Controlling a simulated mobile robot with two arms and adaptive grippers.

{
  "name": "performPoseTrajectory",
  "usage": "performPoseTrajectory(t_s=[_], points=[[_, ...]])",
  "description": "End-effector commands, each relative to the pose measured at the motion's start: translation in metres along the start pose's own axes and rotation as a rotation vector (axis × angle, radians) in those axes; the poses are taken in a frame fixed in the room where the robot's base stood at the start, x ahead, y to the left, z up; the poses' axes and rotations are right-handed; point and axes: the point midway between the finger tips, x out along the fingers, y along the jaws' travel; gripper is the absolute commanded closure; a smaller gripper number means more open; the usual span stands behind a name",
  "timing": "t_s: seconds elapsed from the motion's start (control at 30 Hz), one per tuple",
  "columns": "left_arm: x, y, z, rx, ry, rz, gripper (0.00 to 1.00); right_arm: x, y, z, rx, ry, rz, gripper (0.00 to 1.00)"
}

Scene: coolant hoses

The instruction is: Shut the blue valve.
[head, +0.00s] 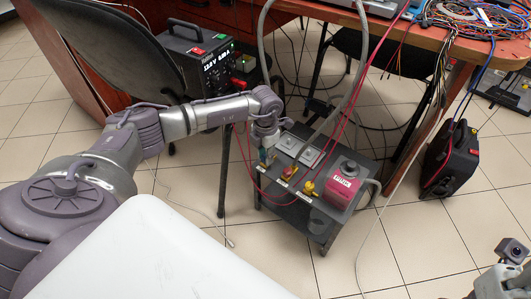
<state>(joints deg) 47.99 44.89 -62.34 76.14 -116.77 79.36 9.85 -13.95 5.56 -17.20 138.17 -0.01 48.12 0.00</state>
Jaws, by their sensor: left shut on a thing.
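My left arm reaches from the left to a low dark stand with valves and a pump on it. My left gripper (266,159) points down at the stand's left end and is shut on the blue valve, which it mostly hides. The handle's angle cannot be made out. To the right along the stand's front are a red valve (290,172) and a yellow valve (309,187), each with a small white label in front. Part of my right gripper (512,252) shows in the lower right corner, far from the stand; its fingers cannot be made out.
A pink pump (341,190) sits on the stand's (300,208) right end, with grey hoses and red cables nearby. A black power supply (201,62) stands behind on the left, near a dark chair (110,50). A wooden desk (425,40) is behind. Tiled floor is clear in front.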

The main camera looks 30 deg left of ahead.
Motion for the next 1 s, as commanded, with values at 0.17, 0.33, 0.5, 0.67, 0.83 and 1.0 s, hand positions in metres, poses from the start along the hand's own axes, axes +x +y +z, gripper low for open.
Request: performPoseTrajectory(t_s=[0.17, 0.33, 0.5, 0.67, 0.83, 1.0], points=[[-0.0009, 0.0004, 0.0005, 0.048, -0.002, 0.001, 1.0, -0.0006, 0.0001, 0.0, 0.0, -0.006, 0.003, 0.69], [-0.0007, 0.0004, 0.0005, 0.064, -0.002, 0.001, 1.0, -0.0025, 0.0003, 0.0001, 0.001, -0.012, 0.006, 0.69], [-0.0006, 0.0003, 0.0006, 0.065, -0.002, 0.001, 1.0, -0.0033, 0.0006, 0.0004, 0.001, -0.014, 0.01, 0.69], [-0.0007, 0.0004, 0.0006, 0.064, -0.002, 0.001, 0.7, -0.003, 0.0008, 0.0005, 0.0, -0.013, 0.012, 0.69], [-0.0005, 0.0003, 0.0004, 0.064, -0.001, 0.001, 0.48, -0.0022, 0.0009, 0.0004, 0.0, -0.01, 0.013, 0.69], [-0.0003, 0.0002, 0.0002, 0.063, -0.001, 0.0, 0.48, -0.0009, 0.0008, 0.0002, 0.0, -0.006, 0.011, 0.69]])
